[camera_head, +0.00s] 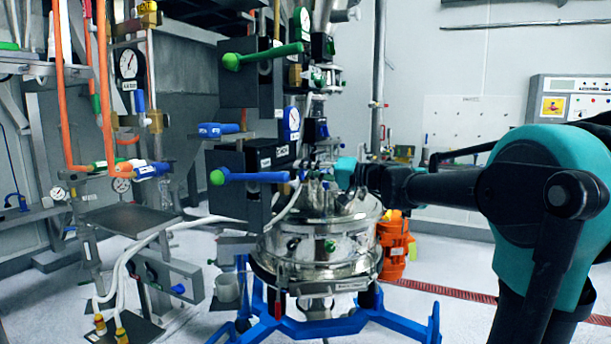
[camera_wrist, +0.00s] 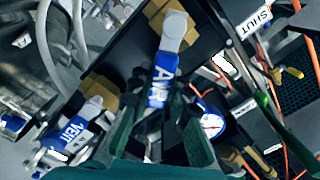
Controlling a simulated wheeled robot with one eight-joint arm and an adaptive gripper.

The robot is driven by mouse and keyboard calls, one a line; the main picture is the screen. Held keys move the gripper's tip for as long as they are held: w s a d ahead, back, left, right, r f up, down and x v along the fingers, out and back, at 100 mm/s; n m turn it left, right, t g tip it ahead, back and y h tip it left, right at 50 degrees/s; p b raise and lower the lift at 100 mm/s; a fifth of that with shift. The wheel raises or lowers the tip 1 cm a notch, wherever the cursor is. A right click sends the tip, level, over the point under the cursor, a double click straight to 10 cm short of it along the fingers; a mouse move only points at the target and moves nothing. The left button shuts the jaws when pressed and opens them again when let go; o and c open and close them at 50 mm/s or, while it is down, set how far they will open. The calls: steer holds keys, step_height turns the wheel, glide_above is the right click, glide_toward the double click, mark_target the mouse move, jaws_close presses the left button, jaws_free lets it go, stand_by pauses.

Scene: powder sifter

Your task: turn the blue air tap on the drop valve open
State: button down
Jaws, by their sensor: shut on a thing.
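The blue air tap (camera_wrist: 162,80), with white AIR lettering on its handle and a pale rounded end, shows in the wrist view against a dark plate. My gripper (camera_wrist: 165,110) is shut on this blue handle, with a dark finger on each side of it. In the head view my gripper (camera_head: 335,172) reaches in from the right to the fittings above the steel sifter vessel (camera_head: 325,240). The tap is too small and covered there to make out clearly.
A blue VENT tap (camera_wrist: 72,135) is close on the left in the wrist view. A gauge (camera_wrist: 212,122) and a SHUT label (camera_wrist: 255,20) are to the right. A blue lever with a green knob (camera_head: 250,177) sticks out left of the gripper in the head view.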

mark_target(297, 181)
steer(key=n, duration=0.2)
steer(key=s+r+n, duration=0.1)
steer(key=s+n, duration=0.1)
steer(key=n, duration=0.1)
steer(key=shift+a+r+n, duration=0.3)
steer(key=shift+a+r, duration=0.05)
steer(key=shift+r, duration=0.05)
steer(key=n, duration=0.1)
steer(key=s+n, duration=0.1)
steer(key=shift+s+a+r+n, duration=0.1)
steer(key=shift+a+r+n, duration=0.1)
steer(key=shift+a+n, duration=0.1)
steer(key=shift+s+a+r+n, duration=0.1)
steer(key=shift+s+n, duration=0.25)
steer(key=shift+n, duration=0.4)
steer(key=shift+s+a+n, duration=0.1)
steer(key=shift+s+n, duration=0.25)
steer(key=shift+n, duration=0.4)
steer(key=c, duration=1.4)
jaws_free()
steer(key=shift+d, duration=0.1)
steer(key=v, duration=1.2)
